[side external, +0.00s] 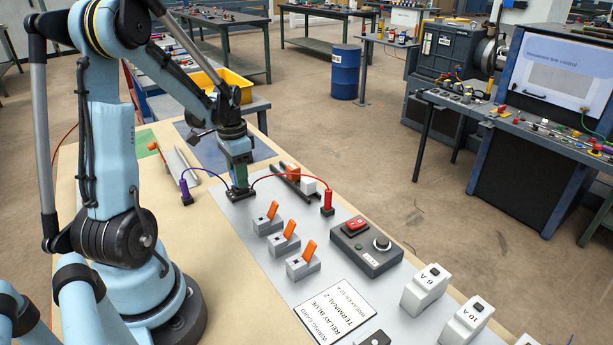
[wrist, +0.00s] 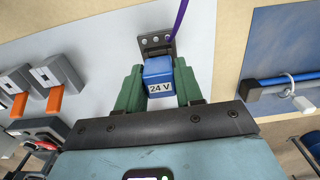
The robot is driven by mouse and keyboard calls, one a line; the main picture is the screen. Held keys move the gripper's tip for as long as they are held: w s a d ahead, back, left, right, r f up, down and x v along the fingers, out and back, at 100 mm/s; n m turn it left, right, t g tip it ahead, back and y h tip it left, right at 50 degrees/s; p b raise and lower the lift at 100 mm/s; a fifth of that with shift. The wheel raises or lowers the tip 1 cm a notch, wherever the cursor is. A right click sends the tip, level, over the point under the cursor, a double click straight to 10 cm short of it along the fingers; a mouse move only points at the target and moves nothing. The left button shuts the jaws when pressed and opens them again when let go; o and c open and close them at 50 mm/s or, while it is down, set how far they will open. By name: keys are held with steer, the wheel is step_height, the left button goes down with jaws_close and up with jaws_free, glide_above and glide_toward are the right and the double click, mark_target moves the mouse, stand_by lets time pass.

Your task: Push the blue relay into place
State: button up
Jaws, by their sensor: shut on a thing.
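The blue relay (wrist: 158,72), a block with a "24 V" label, sits between the green fingers of my gripper (wrist: 159,88) in the wrist view. The fingers are shut on it. A dark socket (wrist: 154,42) with round holes is just beyond the relay, at its far end. In the side view my gripper (side external: 240,184) points down right over the dark socket (side external: 241,196) on the grey panel. I cannot tell how deep the relay sits in the socket.
A purple wire runs to a purple plug (side external: 186,191); a red wire arches to a red plug (side external: 327,203). Several orange-lever terminals (side external: 284,239), a switch box (side external: 365,248), a wiring card (side external: 335,309) reading "RELAY BLUE TERMINAL 2" and breakers (side external: 425,290) stand nearer the camera.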

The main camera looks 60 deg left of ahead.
steer(key=shift+f, duration=0.4)
steer(key=o, duration=1.1)
step_height(320, 180, up, 12)
steer(key=shift+r, duration=0.1)
steer(key=shift+d, duration=0.1)
steer(key=d+t, duration=0.2)
steer(key=d, duration=0.6)
steer(key=w+d+t, duration=0.1)
steer(key=d+t, duration=0.1)
steer(key=d, duration=0.7)
steer(key=w+d+f+t, duration=0.1)
steer(key=d+t, duration=0.2)
steer(key=d, duration=0.5)
steer(key=shift+w+d, duration=0.2)
steer(key=shift+w, duration=0.05)
